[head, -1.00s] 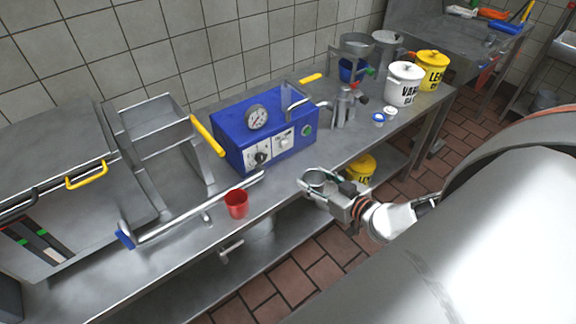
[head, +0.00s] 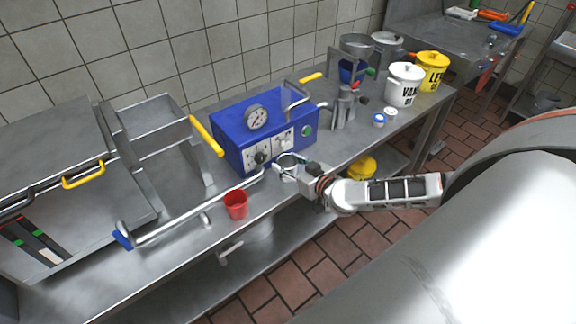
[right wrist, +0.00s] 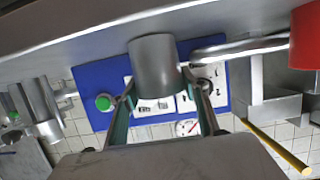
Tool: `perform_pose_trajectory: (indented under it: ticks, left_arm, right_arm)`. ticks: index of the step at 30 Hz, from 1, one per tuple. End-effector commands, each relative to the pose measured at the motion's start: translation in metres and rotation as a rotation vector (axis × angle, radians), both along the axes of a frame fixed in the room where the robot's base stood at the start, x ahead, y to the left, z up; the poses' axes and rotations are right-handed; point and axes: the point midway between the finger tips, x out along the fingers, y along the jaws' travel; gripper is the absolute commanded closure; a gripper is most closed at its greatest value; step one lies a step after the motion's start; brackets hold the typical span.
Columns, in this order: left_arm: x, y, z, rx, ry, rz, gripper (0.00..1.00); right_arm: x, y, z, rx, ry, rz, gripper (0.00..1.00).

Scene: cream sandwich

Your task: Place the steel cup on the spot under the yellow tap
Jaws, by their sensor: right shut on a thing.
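My right gripper (head: 291,162) is shut on the steel cup (head: 289,174), in front of the blue machine's panel near the table's front edge. In the right wrist view the grey cup (right wrist: 154,64) sits between the two fingers (right wrist: 157,88). Whether its base touches the table is unclear. One yellow tap-like lever (head: 207,135) stands left of the blue machine. Another yellow handle (head: 310,77) is above a bent steel pipe at its right end. I cannot tell which is the tap meant; the spot beneath is not clearly visible. My left gripper is not in view.
The blue machine (head: 232,122) is just behind. Blue-and-white lids (head: 379,120) and a white pot (head: 404,88) stand right.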

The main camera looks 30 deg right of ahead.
Motion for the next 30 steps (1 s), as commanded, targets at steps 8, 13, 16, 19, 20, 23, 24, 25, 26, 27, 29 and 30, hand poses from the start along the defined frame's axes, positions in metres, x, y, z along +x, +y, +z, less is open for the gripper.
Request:
perform_pose_trajectory:
  ticks: [8,13,16,19,20,23,24,25,26,27,29,30]
  left_arm:
    - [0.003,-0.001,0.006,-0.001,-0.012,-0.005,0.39]
    - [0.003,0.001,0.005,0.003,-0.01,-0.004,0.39]
    - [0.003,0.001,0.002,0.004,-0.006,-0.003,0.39]
    - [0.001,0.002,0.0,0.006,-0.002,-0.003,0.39]
    - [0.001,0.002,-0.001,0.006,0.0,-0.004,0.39]
    - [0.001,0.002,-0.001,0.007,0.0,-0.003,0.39]
    - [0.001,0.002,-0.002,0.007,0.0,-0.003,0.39]
    - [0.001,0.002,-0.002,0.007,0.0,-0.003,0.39]
    - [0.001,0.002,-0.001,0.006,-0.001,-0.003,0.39]
    - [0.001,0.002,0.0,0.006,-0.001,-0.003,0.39]
    - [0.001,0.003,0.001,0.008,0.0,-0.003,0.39]
    - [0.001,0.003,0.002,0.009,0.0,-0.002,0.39]
  right_arm:
    - [0.001,0.0,0.0,-0.001,-0.003,0.0,0.77]
    - [0.001,0.0,-0.003,-0.001,-0.003,0.0,0.39]
    - [0.001,0.0,-0.003,-0.001,-0.003,0.0,0.39]
    - [0.0,0.0,-0.003,-0.001,-0.002,0.0,0.39]
    - [0.0,0.0,-0.003,-0.001,-0.002,0.0,0.39]
    - [0.001,0.0,-0.002,-0.001,-0.003,0.0,0.39]
    - [0.001,0.0,-0.001,-0.001,-0.003,0.0,0.39]
    - [0.001,0.0,0.0,-0.001,-0.003,0.0,0.39]
    - [-0.001,-0.001,0.001,-0.001,-0.002,0.0,0.39]
    - [-0.006,-0.001,0.002,-0.001,-0.001,0.0,0.39]
    - [-0.013,-0.001,0.004,-0.001,0.0,0.003,0.39]
    - [-0.02,-0.002,0.006,-0.002,0.001,0.001,0.39]
